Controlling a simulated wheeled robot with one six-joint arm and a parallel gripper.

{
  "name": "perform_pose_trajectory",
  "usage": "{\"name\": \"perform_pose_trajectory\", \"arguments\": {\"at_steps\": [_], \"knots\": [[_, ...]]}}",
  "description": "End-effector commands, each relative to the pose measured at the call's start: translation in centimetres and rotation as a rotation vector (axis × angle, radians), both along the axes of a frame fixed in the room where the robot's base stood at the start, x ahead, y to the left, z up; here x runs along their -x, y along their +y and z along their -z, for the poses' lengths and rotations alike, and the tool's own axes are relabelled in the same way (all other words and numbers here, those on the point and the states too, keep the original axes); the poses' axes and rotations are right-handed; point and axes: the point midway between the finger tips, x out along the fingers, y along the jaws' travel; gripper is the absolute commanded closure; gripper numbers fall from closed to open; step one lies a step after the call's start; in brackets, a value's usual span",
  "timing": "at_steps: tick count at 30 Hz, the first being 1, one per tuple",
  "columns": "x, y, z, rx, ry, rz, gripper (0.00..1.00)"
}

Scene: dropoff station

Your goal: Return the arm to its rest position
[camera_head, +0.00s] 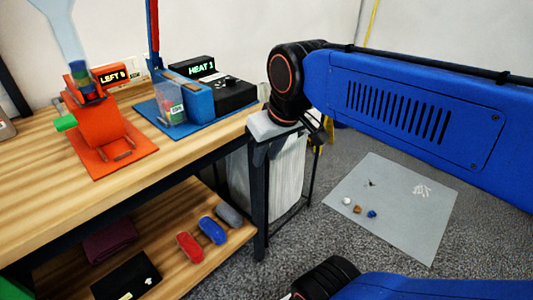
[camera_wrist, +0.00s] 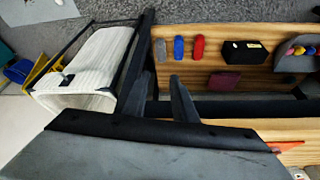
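My blue arm (camera_head: 420,105) reaches across the right of the head view, bent at a black joint, with its grey wrist end beside the table's right corner. My gripper (camera_wrist: 164,82) shows in the wrist view as two dark fingers standing apart with nothing between them. It hangs over the gap between the white bin (camera_wrist: 92,65) and the shelf (camera_wrist: 215,75). In the head view, the fingers cannot be told clearly from the dark table frame.
The wooden table (camera_head: 205,150) holds an orange station (camera_head: 100,125) and a blue station (camera_head: 190,100). Its lower shelf carries red (camera_head: 190,247), blue (camera_head: 212,230) and grey (camera_head: 229,215) items. A grey mat (camera_head: 400,205) with small objects lies on the floor.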

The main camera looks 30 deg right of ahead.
Motion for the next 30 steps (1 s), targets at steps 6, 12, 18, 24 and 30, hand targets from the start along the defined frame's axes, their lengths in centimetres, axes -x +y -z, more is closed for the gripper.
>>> {"name": "perform_pose_trajectory", "arguments": {"at_steps": [6,12,18,24,30], "knots": [[0.0,0.0,0.0,0.000,0.000,0.000,0.75],[1.3,-0.1,1.8,0.000,-0.001,0.010,0.75],[4.4,-0.5,6.5,0.001,-0.004,0.033,0.75],[5.1,-0.6,7.7,0.001,-0.006,0.041,0.75],[5.1,-0.5,7.7,0.000,-0.006,0.040,0.75]]}}
